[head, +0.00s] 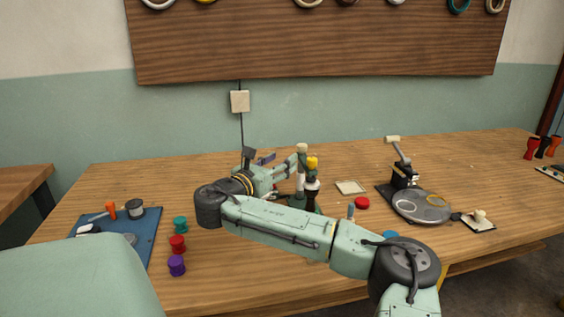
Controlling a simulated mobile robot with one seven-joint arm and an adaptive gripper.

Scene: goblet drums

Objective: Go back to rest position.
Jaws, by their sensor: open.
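My gripper (296,182) is above the middle of the wooden table, at the end of my arm, which reaches in from the lower right and bends back at the left. It is open. A dark upright piece with a yellow top (312,164) stands right beside the fingers, and a cream-topped piece (301,149) shows just behind. I cannot tell whether the fingers touch either one. Their lower parts are partly hidden by my gripper and arm.
Teal (180,224), red (178,243) and purple (177,265) small pieces stand left of my arm. A blue mat (146,227) with tools lies farther left. A round-plated device (421,206) stands right.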

